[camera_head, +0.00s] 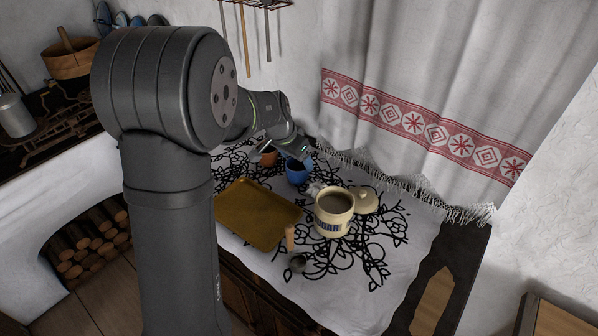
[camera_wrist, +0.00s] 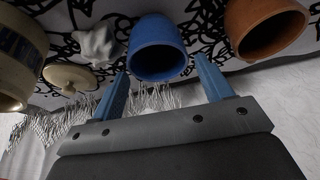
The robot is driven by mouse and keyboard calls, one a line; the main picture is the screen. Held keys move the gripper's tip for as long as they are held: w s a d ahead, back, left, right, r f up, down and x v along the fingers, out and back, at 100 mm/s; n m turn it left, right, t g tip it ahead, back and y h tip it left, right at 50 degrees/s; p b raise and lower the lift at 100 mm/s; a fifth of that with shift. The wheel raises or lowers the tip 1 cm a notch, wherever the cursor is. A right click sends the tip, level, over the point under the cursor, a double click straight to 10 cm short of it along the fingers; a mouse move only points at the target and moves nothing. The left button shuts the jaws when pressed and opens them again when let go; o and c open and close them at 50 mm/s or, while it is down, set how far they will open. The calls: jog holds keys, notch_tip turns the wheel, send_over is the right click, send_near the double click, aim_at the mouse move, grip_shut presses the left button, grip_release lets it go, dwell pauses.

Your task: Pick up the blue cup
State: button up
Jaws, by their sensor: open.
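The blue cup (camera_head: 297,172) stands on the patterned cloth near the back of the table in the head view, just below my gripper (camera_head: 300,150). In the wrist view the blue cup (camera_wrist: 157,50) shows its open mouth. My gripper (camera_wrist: 166,82) is open there, with one blue finger on each side of the near part of the cup. I cannot tell whether the fingers touch it. Nothing is held.
A brown cup (camera_wrist: 262,28) stands close beside the blue cup. A cream sugar pot (camera_head: 333,212), its lid (camera_head: 366,200) and a small whitish object (camera_wrist: 98,44) are on the other side. A yellow-brown tray (camera_head: 258,214) lies in front. A curtain (camera_head: 440,90) hangs behind.

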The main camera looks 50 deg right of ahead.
aim_at(299, 163)
jog(key=x, duration=0.3)
jog(key=shift+d+f, duration=0.1)
jog(key=c, duration=0.8)
